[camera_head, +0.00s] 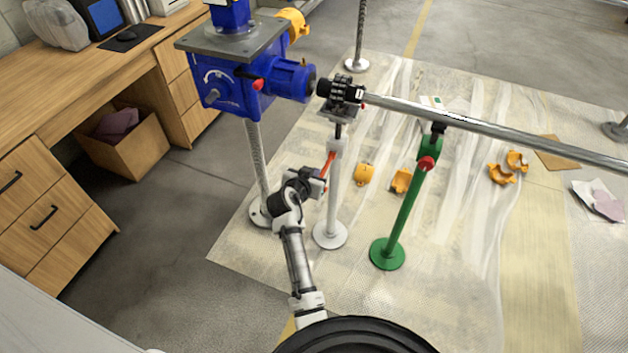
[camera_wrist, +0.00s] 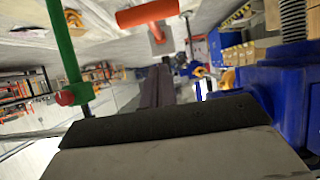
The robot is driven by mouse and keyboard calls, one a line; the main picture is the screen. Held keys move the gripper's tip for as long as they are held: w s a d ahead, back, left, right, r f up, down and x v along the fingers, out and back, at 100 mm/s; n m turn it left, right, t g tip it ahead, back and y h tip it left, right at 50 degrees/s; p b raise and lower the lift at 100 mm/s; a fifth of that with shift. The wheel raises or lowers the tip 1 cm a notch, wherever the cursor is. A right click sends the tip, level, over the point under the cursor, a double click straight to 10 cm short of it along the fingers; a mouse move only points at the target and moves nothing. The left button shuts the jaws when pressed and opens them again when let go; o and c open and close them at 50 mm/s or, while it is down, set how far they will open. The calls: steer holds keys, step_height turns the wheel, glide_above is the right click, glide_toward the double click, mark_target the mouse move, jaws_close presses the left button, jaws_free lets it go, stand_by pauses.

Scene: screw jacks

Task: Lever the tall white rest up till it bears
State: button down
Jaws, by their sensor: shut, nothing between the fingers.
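The tall white rest (camera_head: 333,205) stands upright on a round white foot, under the dark coupling (camera_head: 340,91) at the left end of the steel shaft (camera_head: 480,126). Its head plate (camera_head: 338,112) is close below the coupling; I cannot tell whether they touch. Its orange-red lever (camera_head: 329,163) slants down along the column; an orange-red bar shows at the top of the wrist view (camera_wrist: 147,13). My gripper (camera_head: 323,184) is shut and empty, beside the lever's lower part. Contact with the lever is unclear. My wrist partly covers the view there.
A blue gearbox (camera_head: 238,85) on a screw column stands left of the rest. A green rest (camera_head: 405,215) with a red knob stands to the right, under the shaft. Orange shell pieces (camera_head: 402,181) lie on the sheeted floor. A wooden desk (camera_head: 90,70) is at left.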

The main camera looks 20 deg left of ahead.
steer(key=shift+w+f+p, duration=0.1)
steer(key=shift+f+p, duration=0.45)
steer(key=shift+f, duration=1.7)
steer(key=shift+f, duration=0.1)
